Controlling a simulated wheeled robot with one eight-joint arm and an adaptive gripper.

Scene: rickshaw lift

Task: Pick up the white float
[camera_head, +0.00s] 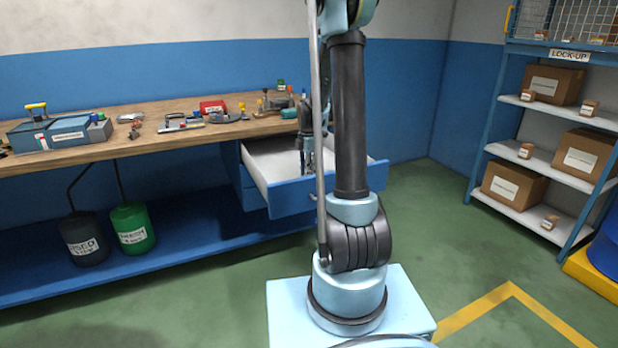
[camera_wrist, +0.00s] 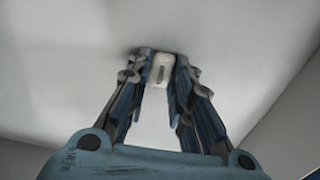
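The white float (camera_wrist: 161,71) is a small pale block with a dark slot in its face. It shows in the wrist view between the far ends of my gripper's fingers (camera_wrist: 162,82), over the pale drawer floor. One finger is on each side of it, very near its sides. I cannot tell whether both fingers press on it or whether it rests on the floor. In the head view my gripper (camera_head: 307,165) points down into the open drawer (camera_head: 270,160) under the workbench. The float is not visible there.
Drawer walls surround my gripper. The wooden workbench (camera_head: 170,137) above carries tools, a blue toolbox (camera_head: 60,135) and a red box (camera_head: 212,107). Black (camera_head: 84,240) and green (camera_head: 133,228) containers stand below. A shelf with cartons (camera_head: 590,155) is at right. The green floor between is mostly clear.

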